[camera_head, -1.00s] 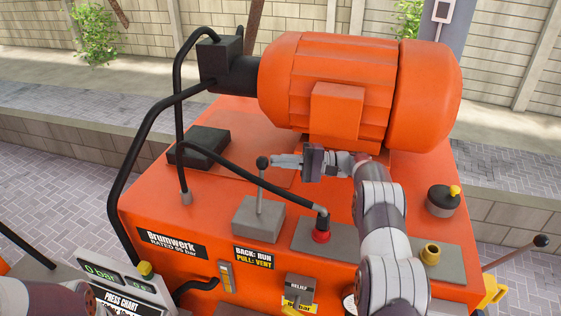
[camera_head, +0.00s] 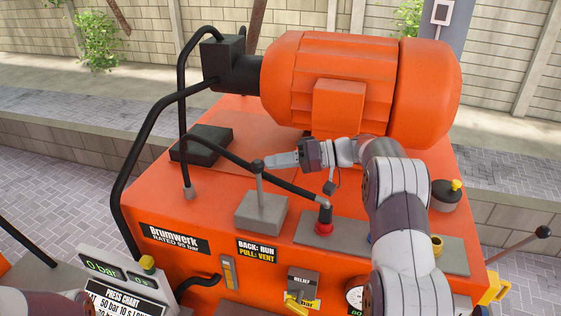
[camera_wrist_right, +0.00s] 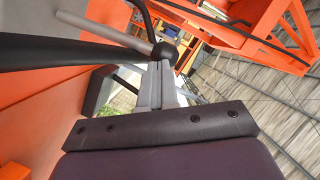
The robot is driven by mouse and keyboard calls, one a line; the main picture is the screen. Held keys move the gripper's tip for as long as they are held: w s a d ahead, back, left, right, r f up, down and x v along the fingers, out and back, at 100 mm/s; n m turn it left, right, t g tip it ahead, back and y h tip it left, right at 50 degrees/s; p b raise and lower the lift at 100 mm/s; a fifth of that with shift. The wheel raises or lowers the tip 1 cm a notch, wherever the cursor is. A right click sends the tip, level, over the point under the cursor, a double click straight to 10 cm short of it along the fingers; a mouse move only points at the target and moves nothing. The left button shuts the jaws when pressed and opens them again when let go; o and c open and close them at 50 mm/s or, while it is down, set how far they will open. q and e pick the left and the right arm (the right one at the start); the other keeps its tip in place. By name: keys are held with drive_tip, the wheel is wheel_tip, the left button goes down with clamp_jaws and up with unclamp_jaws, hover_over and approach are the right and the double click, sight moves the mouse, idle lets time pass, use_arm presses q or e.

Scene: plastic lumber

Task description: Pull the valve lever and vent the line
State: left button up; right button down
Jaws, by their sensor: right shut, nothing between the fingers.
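The valve lever (camera_head: 260,187) is a thin grey rod with a black ball knob, standing on a grey block (camera_head: 262,214) on the orange press unit. It leans slightly left. My right gripper (camera_head: 268,164) is shut and empty, its fingertips at the right side of the knob. In the right wrist view the closed fingers (camera_wrist_right: 155,85) end at the black knob (camera_wrist_right: 164,51) and appear to touch it. The label (camera_head: 257,250) below reads "BACK: RUN, PULL: VENT". The display (camera_head: 101,268) reads 0 bar. My left gripper is out of view.
A black hose (camera_head: 248,172) runs behind the lever to a red-collared fitting (camera_head: 324,228) on its right. The large orange motor (camera_head: 360,90) stands behind my right arm. A black box (camera_head: 201,145) lies back left. A relief valve (camera_head: 302,288) is at the front.

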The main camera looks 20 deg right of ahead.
drive_tip(key=s+a+p, duration=0.2)
drive_tip(key=s, duration=0.2)
drive_tip(key=shift+a+f+p, duration=0.3)
drive_tip(key=shift+a+p, duration=0.1)
idle(0.5)
